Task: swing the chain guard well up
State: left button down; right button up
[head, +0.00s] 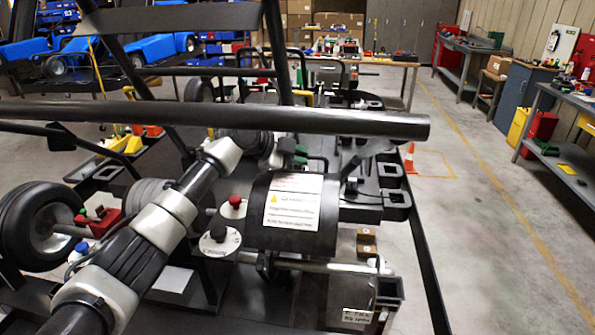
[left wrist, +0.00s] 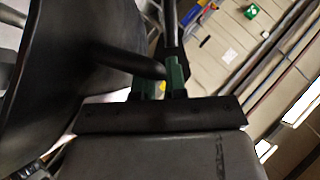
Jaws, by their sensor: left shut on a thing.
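The chain guard (head: 318,240) is a dark curved cover with a white and yellow warning label, in the middle of the head view. Its dark curved shell (left wrist: 75,75) also fills the left of the left wrist view. A black rod-like handle (left wrist: 128,62) sticks out from the shell. My left gripper (head: 292,152) is behind the top edge of the guard, partly hidden by dark parts. In the left wrist view its green-padded fingers (left wrist: 165,82) are shut on the handle's end. My right gripper is not in view.
A thick black tube (head: 330,122) crosses above the guard. A metal axle (head: 320,266) runs below. A wheel (head: 35,222) stands far left.

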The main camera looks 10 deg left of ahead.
pick_arm(q)
jog(key=shift+w+r, duration=0.1)
jog(key=shift+w, duration=0.25)
jog(key=c, duration=1.2)
grip_release()
jog(key=shift+a, duration=0.1)
jog(key=shift+o, duration=0.2)
jog(key=shift+s+a+b, duration=0.15)
jog(key=shift+a+b, duration=0.05)
jog(key=shift+b, duration=0.15)
jog(key=b+v, duration=0.3)
jog(key=v, duration=0.7)
jog(key=shift+a+r, duration=0.1)
jog(key=shift+r, duration=0.1)
